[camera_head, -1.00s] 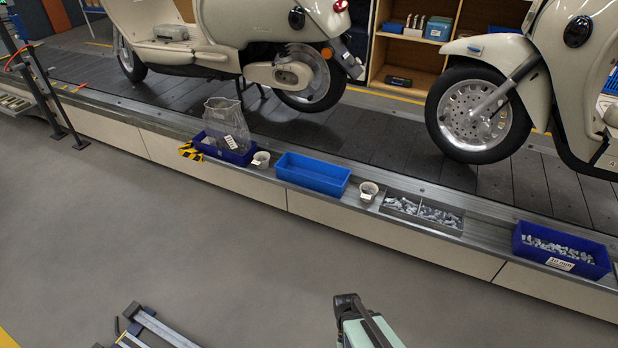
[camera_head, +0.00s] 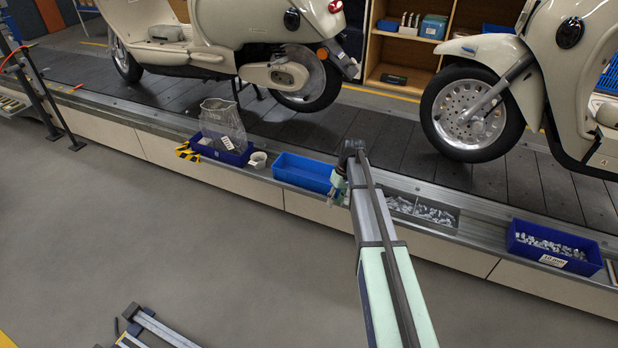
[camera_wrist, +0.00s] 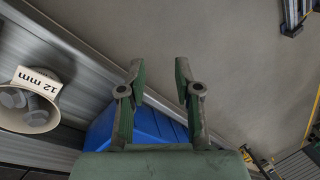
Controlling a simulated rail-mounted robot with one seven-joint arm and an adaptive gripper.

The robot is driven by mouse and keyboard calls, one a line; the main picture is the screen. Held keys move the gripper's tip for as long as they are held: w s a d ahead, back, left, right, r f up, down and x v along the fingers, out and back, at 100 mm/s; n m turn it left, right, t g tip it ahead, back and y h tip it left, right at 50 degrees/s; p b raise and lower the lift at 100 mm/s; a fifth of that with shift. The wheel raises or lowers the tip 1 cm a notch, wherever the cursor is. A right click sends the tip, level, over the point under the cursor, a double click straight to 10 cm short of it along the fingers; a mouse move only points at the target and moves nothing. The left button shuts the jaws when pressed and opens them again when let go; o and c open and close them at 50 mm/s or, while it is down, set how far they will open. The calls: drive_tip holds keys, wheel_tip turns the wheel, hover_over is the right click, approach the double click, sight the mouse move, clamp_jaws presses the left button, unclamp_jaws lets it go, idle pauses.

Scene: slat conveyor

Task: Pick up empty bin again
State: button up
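The empty bin (camera_head: 300,170) is an open, bright blue tray on the ledge along the conveyor in the head view. My gripper (camera_head: 338,190) is at the bin's right end, and my arm partly covers that end. In the wrist view the two green fingers of my gripper (camera_wrist: 158,70) are apart with nothing between their tips. The blue bin (camera_wrist: 150,124) shows behind the fingers, low in that view, partly hidden by the gripper body. I cannot tell whether a finger touches it.
A "12 mm" cup (camera_wrist: 38,112) with grey parts stands beside the bin. Divided trays (camera_head: 420,212) and a labelled blue bin (camera_head: 552,261) stand right. Scooters stand behind.

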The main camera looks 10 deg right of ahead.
drive_tip(key=w+d+r+n+t+y, duration=0.1)
drive_tip(key=w+r+n+t, duration=0.15)
drive_tip(key=w+r, duration=0.65)
drive_tip(key=w+d+r+n+t, duration=0.1)
drive_tip(key=w+d+r+n, duration=0.15)
drive_tip(key=w+r, duration=0.55)
drive_tip(key=n+b, duration=0.2)
drive_tip(key=n, duration=0.1)
approach(314, 161)
drive_tip(key=x, duration=0.5)
drive_tip(key=shift+s+d+f, duration=0.15)
drive_tip(key=shift+s+d, duration=0.05)
drive_tip(key=shift+d, duration=0.1)
drive_tip(key=shift+a+b+x, duration=0.15)
drive_tip(key=shift+b+x, duration=0.4)
drive_tip(key=shift+x, duration=0.75)
drive_tip(key=shift+a+b+x, duration=0.1)
drive_tip(key=shift+b+x, duration=0.4)
drive_tip(key=shift+x, duration=0.85)
drive_tip(key=shift+w+r+t, duration=0.15)
drive_tip(key=shift+r+t, duration=0.1)
clamp_jaws()
